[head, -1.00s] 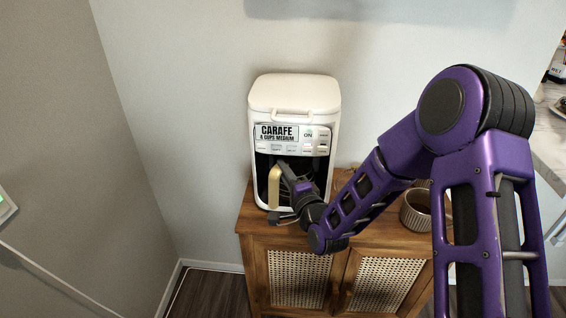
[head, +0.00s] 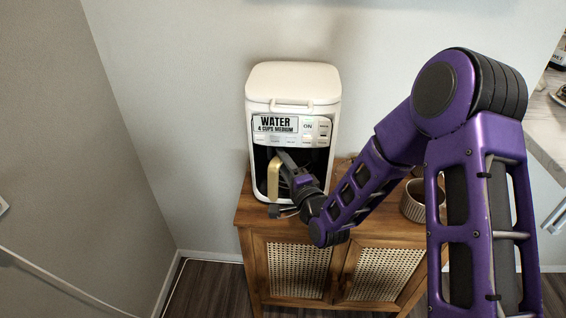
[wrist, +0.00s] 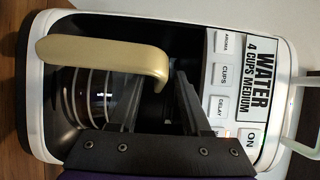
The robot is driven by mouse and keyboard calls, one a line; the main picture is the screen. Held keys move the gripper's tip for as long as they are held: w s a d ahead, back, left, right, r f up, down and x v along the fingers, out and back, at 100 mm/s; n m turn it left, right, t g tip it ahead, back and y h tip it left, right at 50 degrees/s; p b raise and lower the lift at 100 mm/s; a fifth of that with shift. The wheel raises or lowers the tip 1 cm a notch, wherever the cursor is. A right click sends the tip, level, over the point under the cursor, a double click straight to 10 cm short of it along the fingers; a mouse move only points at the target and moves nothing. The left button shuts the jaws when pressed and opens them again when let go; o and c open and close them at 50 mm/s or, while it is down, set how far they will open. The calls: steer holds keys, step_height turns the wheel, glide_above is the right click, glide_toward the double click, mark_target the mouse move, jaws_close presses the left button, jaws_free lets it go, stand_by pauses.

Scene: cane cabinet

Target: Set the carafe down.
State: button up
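The glass carafe (wrist: 88,95) sits inside the bay of the white coffee maker (head: 293,84). Its tan handle (head: 273,178) faces out of the front and shows large in the wrist view (wrist: 100,56). My gripper (wrist: 155,90) is at the handle, with its two dark fingers apart. The hooked end of the handle lies over the gap between them, and I see no finger pressed on it. In the head view my gripper (head: 284,160) reaches into the bay just right of the handle. The carafe's base is hidden.
The coffee maker stands on a wooden cabinet (head: 238,215) with cane doors, against the wall. Its label panel (head: 276,124) reads "WATER 4 CUPS MEDIUM". A ribbed cup (head: 413,206) stands to the right, near my arm. Grey wall is close on the left.

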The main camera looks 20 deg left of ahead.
steer(key=shift+r, duration=0.2)
steer(key=v, duration=1.2)
